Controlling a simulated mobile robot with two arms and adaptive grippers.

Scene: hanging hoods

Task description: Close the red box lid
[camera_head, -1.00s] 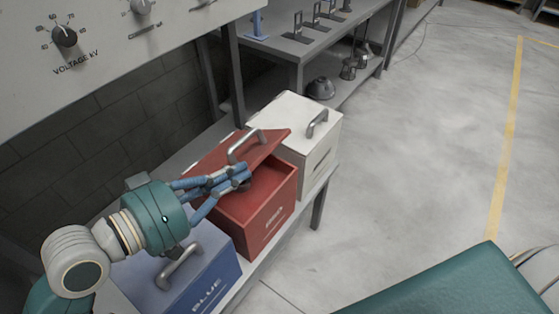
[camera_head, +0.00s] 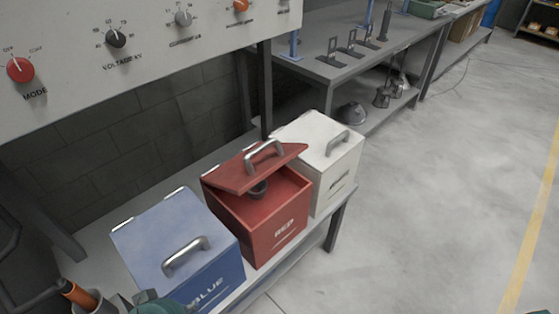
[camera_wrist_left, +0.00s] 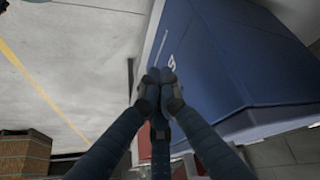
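The red box (camera_head: 275,232) stands between the blue and white boxes in the head view. Its red lid (camera_head: 232,178) is partly open, tilted up, with a metal handle on top. A dark round object (camera_head: 258,188) shows inside the box under the lid. In the left wrist view, my left gripper (camera_wrist_left: 160,78) has its fingertips together with nothing visible between them, near the blue box. In the head view only a teal piece of my left arm shows at the bottom edge; its fingers are out of that view. My right gripper is not seen.
The blue box (camera_head: 165,235) is left of the red box and the white box (camera_head: 330,150) is right of it, both shut. All stand on a grey bench (camera_head: 90,262) below a control panel (camera_head: 150,60). Open floor (camera_head: 430,210) lies to the right.

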